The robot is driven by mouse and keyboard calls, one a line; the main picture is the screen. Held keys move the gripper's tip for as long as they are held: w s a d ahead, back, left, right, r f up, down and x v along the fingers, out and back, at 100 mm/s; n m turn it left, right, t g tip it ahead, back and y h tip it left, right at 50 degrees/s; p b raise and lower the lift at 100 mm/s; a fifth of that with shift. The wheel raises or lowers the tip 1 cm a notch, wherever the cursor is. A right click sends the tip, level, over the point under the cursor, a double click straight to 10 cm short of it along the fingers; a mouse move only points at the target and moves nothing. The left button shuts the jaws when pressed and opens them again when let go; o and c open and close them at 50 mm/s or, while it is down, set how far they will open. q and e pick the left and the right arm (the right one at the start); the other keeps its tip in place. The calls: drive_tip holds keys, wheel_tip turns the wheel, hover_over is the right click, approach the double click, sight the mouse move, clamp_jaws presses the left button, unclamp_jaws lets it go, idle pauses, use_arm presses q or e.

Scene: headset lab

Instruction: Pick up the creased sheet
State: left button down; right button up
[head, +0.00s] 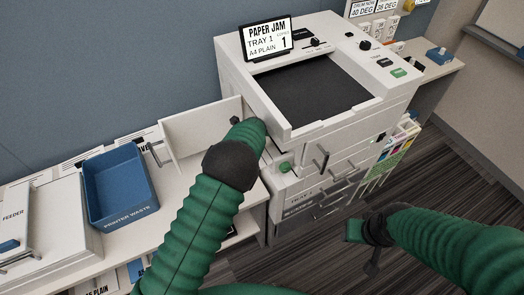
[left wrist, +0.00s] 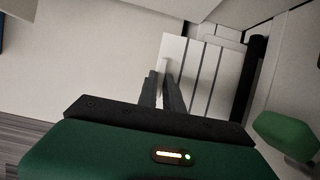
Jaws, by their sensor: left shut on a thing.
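The creased sheet (left wrist: 203,78) is white with dark parallel fold lines and shows in the left wrist view, just beyond my fingers. My left gripper (left wrist: 163,80) is shut on the edge of this sheet, inside the opening on the printer's side. In the head view my left arm covers the gripper and the sheet, so neither can be made out there. My right gripper (head: 368,242) hangs in front of the printer, away from the sheet. Its fingers are dark and too unclear to judge.
The printer (head: 240,85) has a white side door (head: 200,130) swung open. A green knob (left wrist: 285,135) is close right of my left gripper. A blue printer waste bin (head: 118,185) stands on the counter at left. A sign (head: 266,36) reads paper jam, tray 1.

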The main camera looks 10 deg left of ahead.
use_arm(q)
drive_tip(key=shift+r, duration=0.3)
drive_tip(key=s+a+p, duration=0.1)
drive_tip(key=s+a, duration=1.9)
drive_tip(key=a, duration=0.1)
drive_tip(key=shift+s+a+r, duration=0.3)
drive_tip(key=shift+s+r, duration=0.05)
idle(0.6)
wheel_tip(320, 180, up, 4)
drive_tip(key=p, duration=0.4)
idle(0.4)
